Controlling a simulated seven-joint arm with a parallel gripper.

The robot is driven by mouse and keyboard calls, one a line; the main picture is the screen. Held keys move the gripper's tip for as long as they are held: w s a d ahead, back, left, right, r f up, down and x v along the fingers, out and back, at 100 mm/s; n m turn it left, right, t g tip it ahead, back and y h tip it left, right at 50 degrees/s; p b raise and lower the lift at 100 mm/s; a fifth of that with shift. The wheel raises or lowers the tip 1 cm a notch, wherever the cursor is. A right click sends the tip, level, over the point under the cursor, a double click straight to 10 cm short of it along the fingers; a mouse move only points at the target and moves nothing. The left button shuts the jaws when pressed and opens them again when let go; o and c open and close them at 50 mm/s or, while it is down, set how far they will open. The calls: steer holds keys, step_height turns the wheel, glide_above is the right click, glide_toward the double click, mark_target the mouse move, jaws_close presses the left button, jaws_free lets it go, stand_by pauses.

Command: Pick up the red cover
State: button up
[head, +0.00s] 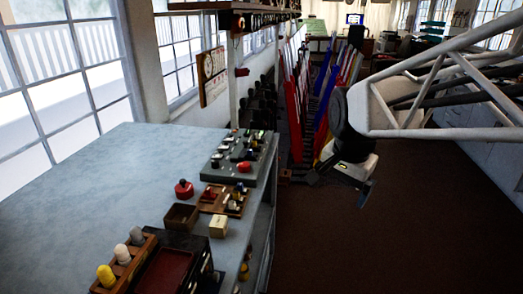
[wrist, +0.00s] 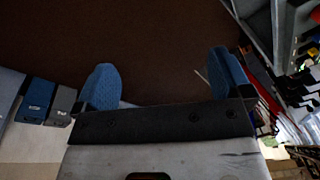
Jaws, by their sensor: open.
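A small red piece with a round knob (head: 184,190), which looks like the red cover, sits on the grey-blue bench top (head: 85,190) at its right side. Another red piece (head: 244,167) sits on a grey panel farther back, so I cannot be sure which is the cover. My gripper (head: 364,190) hangs over the floor, right of the bench and apart from both red pieces. In the wrist view, its two blue fingers (wrist: 165,82) are spread wide with only brown floor between them.
A dark open box (head: 181,217), a cream block (head: 219,226) and a wooden tray (head: 218,200) stand close to the red knobbed piece. A rack with several capped pegs (head: 122,256) is in front. Coloured levers (head: 322,95) stand behind my gripper. The bench's left part is clear.

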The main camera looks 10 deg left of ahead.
steer(key=w+a+m, duration=0.3)
steer(key=w+a, duration=0.6)
steer(key=a, duration=0.2)
steer(key=m+g, duration=0.2)
steer(key=m, duration=0.7)
glide_toward(183, 181)
steer(key=f, duration=0.5)
steer(key=shift+a+f, duration=0.2)
steer(key=shift+f, duration=1.3)
steer(key=shift+f, duration=0.1)
